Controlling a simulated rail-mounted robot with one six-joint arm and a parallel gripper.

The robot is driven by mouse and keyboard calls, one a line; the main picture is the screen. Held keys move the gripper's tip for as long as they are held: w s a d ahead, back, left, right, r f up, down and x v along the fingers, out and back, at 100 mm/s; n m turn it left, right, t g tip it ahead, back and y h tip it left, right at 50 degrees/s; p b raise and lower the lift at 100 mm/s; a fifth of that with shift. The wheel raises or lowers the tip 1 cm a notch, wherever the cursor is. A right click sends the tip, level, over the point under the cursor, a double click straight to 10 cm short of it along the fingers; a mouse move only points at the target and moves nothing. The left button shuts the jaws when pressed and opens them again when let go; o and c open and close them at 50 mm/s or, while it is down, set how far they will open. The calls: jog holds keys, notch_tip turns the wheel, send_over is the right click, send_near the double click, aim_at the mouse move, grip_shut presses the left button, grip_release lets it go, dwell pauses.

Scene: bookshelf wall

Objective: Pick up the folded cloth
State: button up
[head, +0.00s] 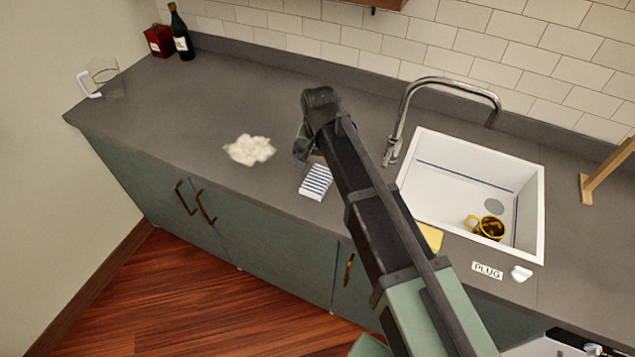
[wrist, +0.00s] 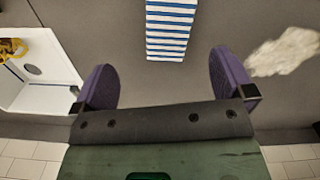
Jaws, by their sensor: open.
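The folded cloth, white with blue stripes, lies on the grey counter (head: 200,95). In the head view the cloth (head: 316,182) is just left of my arm, near the counter's front edge. In the wrist view the cloth (wrist: 171,28) is at the top middle, beyond the fingertips. My gripper (wrist: 165,80) has its two purple fingers spread wide with nothing between them. In the head view my gripper (head: 301,150) is mostly hidden behind my arm's end, close to the cloth. I cannot tell its exact height above the counter.
A white fluffy heap (head: 249,150) lies left of the cloth. On the right is a white sink (head: 470,165) with a yellow mug (head: 488,227) and a tall tap (head: 400,110). A yellow item (head: 431,236) is partly behind my arm. The counter's left part is largely clear.

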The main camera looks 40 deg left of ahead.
aim_at(318, 179)
jog(key=f+m+b, duration=0.1)
jog(key=f+b, duration=0.2)
jog(key=w+a+f+m+b, duration=0.1)
jog(key=f+b, duration=0.7)
jog(key=shift+w+a+f+m, duration=0.1)
jog(key=shift+w+a+m, duration=0.2)
jog(key=shift+w+m, duration=0.1)
jog(key=shift+r, duration=0.2)
jog(key=c, duration=1.1)
notch_tip(318, 179, up, 20)
jog(key=p, duration=2)
jog(key=shift+r, duration=0.1)
